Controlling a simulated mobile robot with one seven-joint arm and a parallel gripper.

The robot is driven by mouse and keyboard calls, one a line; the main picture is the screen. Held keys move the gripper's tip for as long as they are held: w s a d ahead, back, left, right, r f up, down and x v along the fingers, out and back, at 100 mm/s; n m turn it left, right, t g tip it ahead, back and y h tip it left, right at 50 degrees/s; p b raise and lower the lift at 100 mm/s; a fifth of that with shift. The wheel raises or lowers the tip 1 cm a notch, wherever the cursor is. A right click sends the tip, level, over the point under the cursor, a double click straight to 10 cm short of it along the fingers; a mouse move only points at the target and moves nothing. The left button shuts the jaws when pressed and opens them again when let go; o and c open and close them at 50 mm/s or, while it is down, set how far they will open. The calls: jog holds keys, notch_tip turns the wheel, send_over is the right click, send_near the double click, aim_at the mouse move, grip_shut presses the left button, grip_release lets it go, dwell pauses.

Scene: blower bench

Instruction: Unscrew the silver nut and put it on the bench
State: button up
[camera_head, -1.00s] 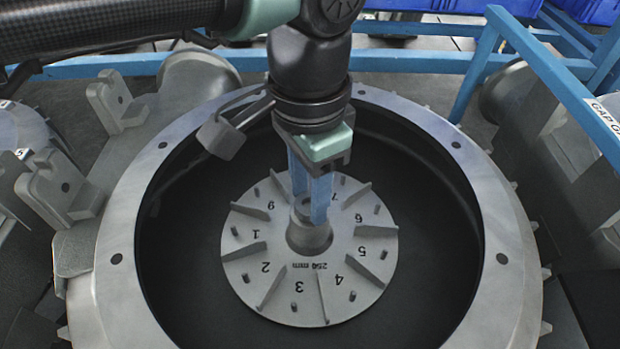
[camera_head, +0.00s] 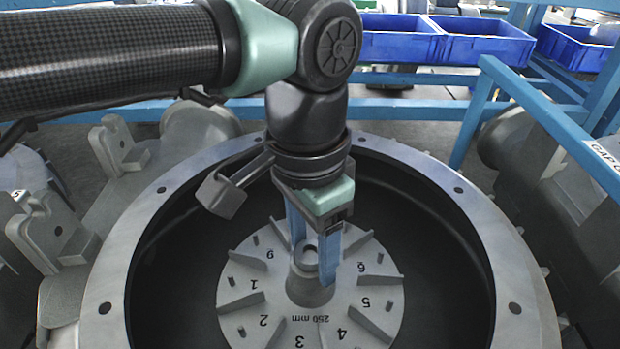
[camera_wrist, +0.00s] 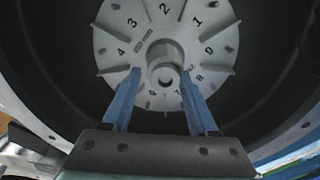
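The grey fan wheel (camera_head: 262,318) with numbered sections lies inside the round housing. Its raised hub (camera_head: 308,289) stands in the middle. A small silver ring with a dark hole, seemingly the silver nut (camera_head: 307,252), tops the hub; I cannot clearly tell nut from hub. It also shows in the wrist view (camera_wrist: 164,76). My gripper (camera_head: 315,262) points down over the hub with its blue fingers apart. In the wrist view my gripper (camera_wrist: 160,72) has one fingertip on either side of the hub top, with gaps visible. Nothing is held between the fingers.
The housing's wide grey rim (camera_head: 116,255) with bolt holes surrounds the wheel, with a dark deep gap inside it. Blue frame bars (camera_head: 560,125) stand at the back right. Blue bins (camera_head: 485,42) sit behind. Grey castings flank the housing on both sides.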

jog(key=shift+r, duration=0.25)
